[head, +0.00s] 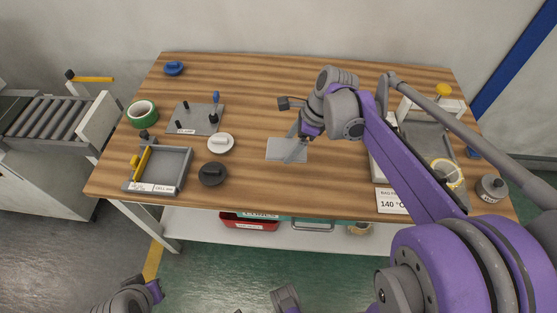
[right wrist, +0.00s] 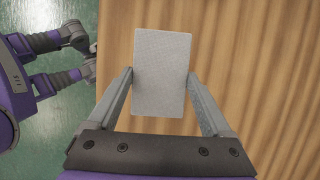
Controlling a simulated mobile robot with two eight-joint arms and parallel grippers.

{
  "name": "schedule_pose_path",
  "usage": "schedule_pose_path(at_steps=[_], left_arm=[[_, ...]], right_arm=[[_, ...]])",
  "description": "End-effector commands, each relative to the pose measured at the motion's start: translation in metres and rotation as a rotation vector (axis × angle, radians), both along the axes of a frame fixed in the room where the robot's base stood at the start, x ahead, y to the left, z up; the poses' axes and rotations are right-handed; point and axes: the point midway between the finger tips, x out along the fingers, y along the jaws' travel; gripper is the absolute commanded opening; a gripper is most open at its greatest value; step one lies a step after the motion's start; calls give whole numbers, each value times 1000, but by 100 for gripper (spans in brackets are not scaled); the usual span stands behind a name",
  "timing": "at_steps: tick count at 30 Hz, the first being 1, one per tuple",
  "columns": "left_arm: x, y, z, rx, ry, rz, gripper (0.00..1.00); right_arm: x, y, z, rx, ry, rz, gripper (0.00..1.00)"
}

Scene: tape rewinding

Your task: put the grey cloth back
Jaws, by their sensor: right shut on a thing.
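The grey cloth (head: 280,148) is a flat, light grey rectangle over the middle of the wooden table. It also shows in the right wrist view (right wrist: 162,75), with a finger at each of its long sides. My right gripper (head: 296,150) reaches down to it and is shut on it; in the right wrist view its fingertips (right wrist: 160,82) meet the cloth's edges. I cannot tell whether the cloth touches the tabletop. Parts of my left arm show at the bottom of the head view, but its jaws cannot be made out.
A device with a 140 °C sign (head: 392,201) stands right. Bare wood surrounds the cloth.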

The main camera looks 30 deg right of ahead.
Motion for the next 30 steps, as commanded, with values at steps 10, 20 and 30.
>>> schedule_pose_path(at_steps=[10,20,30], left_arm=[[-1,0,-9,0,3,0,0],[-2,0,-15,0,5,0,0],[-2,0,-16,0,5,0,0]], right_arm=[[0,0,-55,0,0,-16,32],[0,0,-94,-1,1,-15,32],[-1,0,-98,-1,1,-14,32]])
